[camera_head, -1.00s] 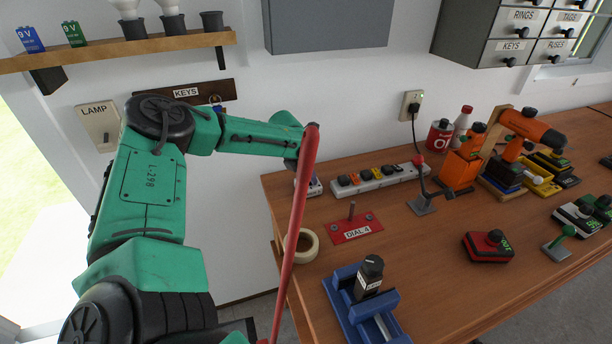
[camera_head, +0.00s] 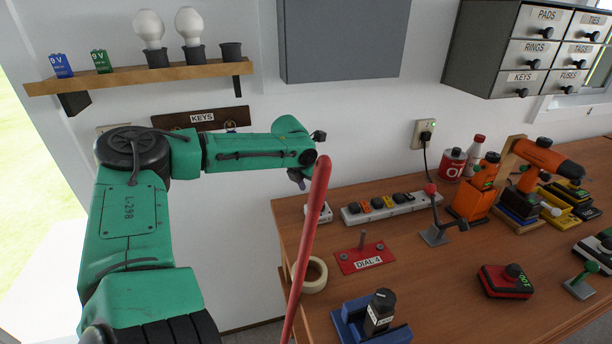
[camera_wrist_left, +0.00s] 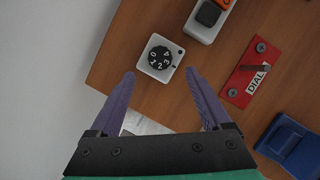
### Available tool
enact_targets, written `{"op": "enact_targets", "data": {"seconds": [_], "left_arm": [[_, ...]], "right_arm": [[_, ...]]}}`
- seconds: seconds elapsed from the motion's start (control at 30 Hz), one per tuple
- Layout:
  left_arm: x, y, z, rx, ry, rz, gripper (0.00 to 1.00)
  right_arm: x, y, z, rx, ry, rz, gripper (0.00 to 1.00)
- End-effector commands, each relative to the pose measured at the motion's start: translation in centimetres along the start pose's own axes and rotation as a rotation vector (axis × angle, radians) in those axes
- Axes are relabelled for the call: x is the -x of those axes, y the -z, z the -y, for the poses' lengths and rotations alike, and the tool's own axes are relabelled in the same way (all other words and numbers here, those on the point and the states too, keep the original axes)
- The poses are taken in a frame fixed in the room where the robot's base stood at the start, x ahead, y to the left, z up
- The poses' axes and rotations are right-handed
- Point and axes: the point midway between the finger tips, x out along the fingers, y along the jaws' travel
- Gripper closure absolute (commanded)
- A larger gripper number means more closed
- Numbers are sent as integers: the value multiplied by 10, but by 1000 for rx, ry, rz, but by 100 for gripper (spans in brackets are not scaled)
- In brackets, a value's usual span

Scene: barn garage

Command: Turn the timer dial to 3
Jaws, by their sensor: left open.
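The timer is a small white box with a black numbered dial (camera_wrist_left: 160,58). It lies near the table's left back corner. In the wrist view, digits 1, 2 and 3 run along the dial's lower side. In the head view, the timer (camera_head: 318,213) is partly hidden behind the red rod. My left gripper (camera_wrist_left: 160,73) is open and empty, its purple fingers pointing toward the timer, one on each side in the picture. My right gripper is not in view.
A long red rod (camera_head: 307,240) crosses the foreground. Bare wood surrounds the timer's front.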

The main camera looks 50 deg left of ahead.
Motion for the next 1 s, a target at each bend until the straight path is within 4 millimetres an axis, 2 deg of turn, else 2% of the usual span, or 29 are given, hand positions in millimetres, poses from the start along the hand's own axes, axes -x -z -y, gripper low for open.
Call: {"op": "enact_targets", "data": {"seconds": [0.1,0.2,0.33,0.47,1.0], "left_arm": [[31,-2,0,2,4,9,19],[52,-1,1,0,3,6,19],[70,0,0,0,1,2,19],[76,0,0,-1,0,-1,19],[75,0,0,-1,-1,-1,19]], "right_arm": [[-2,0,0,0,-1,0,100],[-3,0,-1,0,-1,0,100],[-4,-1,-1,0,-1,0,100],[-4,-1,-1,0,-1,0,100],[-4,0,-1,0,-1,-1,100]]}}
